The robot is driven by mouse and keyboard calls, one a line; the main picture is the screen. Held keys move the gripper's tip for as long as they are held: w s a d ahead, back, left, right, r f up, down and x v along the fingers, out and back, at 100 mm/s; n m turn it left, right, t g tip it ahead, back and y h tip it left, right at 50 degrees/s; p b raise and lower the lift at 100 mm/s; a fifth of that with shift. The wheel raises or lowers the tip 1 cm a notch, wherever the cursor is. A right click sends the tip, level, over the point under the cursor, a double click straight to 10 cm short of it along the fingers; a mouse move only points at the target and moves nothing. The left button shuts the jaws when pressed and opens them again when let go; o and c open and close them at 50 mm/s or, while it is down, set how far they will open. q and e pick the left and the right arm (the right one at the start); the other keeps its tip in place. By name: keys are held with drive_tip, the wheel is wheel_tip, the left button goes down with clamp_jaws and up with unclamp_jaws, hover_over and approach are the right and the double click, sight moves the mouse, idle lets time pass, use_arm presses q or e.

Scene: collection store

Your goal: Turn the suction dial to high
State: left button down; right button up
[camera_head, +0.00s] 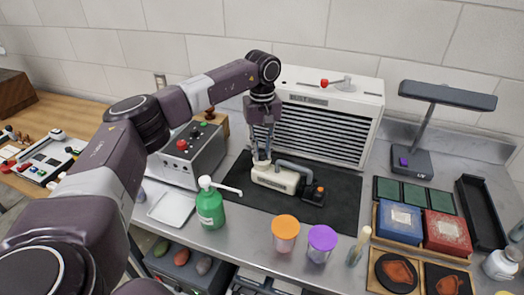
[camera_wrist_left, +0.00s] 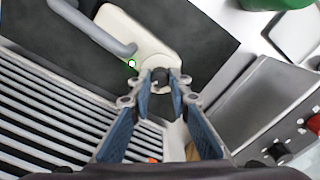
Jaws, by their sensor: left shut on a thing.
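A cream hand-held vacuum (camera_head: 270,177) with a grey handle lies on the black mat (camera_head: 340,210). Its cream body also shows in the left wrist view (camera_wrist_left: 135,38), with a small lit green spot beside the handle. My left gripper (camera_head: 261,158) points down onto the left end of the vacuum. My right gripper is not in view.
A louvred dust unit (camera_head: 325,130) stands behind the vacuum, and a grey control box (camera_head: 188,157) stands to the left. A green pump bottle (camera_head: 210,207), an orange-lidded cup (camera_head: 285,232) and a purple-lidded cup (camera_head: 320,243) stand in front. A lamp (camera_head: 437,105) is at right.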

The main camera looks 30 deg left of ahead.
sight(262, 154)
use_arm(q)
drive_tip(key=shift+r+m, duration=0.1)
drive_tip(key=shift+m, duration=0.3)
drive_tip(key=c, duration=1.8)
unclamp_jaws()
wheel_tip(262, 154, up, 12)
